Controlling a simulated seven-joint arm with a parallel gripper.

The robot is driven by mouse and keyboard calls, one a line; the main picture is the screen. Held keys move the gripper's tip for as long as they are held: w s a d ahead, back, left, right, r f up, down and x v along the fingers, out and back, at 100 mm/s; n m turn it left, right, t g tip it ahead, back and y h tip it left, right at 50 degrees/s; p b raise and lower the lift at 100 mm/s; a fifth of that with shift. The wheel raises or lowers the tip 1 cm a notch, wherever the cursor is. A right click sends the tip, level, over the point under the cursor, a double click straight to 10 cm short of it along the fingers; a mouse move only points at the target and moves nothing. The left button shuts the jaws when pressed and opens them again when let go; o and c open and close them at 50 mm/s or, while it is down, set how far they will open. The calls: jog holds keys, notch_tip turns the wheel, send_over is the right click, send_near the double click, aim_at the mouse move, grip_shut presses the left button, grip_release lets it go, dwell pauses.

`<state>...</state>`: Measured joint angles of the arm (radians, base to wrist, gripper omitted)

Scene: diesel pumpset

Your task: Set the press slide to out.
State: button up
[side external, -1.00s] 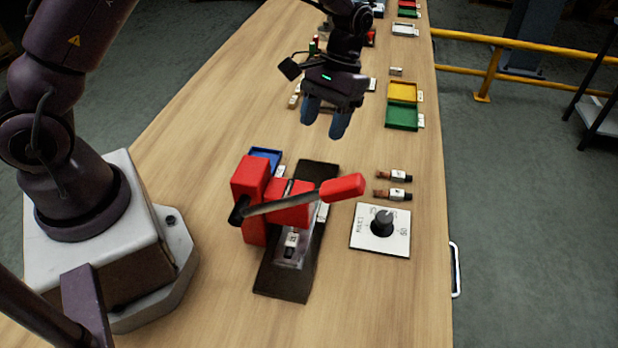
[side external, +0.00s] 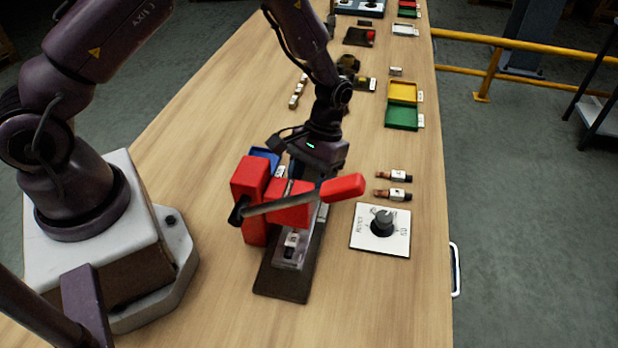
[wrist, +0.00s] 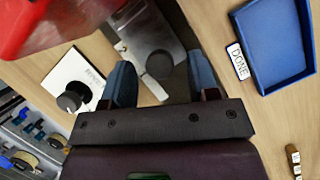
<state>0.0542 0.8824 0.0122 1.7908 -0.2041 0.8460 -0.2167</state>
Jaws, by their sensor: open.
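The press is a red frame (side external: 250,190) with a long lever ending in a red handle (side external: 343,188), on a dark base plate (side external: 285,285). A grey metal slide (side external: 290,246) with a small label lies along the base. In the wrist view the slide (wrist: 140,33) has a dark round spot and a pale rounded tab (wrist: 154,88) at its near end. My gripper (wrist: 163,80) is open, one finger on each side of the slide's tab end; I cannot tell whether they touch it. In the side view the lever and handle hide my fingertips below the gripper body (side external: 318,152).
A white dial plate (side external: 381,231) with a black knob stands right of the press, with two small labelled brown pieces (side external: 393,194) behind it. A blue tray (wrist: 275,40) marked DONE is close beside my gripper. Green and yellow trays (side external: 402,104) stand farther back.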

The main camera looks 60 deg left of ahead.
grip_shut()
jog(key=w+a, duration=0.7)
jog(key=shift+w+a, duration=0.25)
jog(key=shift+c, duration=0.3)
grip_release()
jog(key=shift+o, duration=0.3)
jog(key=shift+r, duration=0.1)
jog(key=v, duration=1.2)
jog(key=shift+r, duration=0.35)
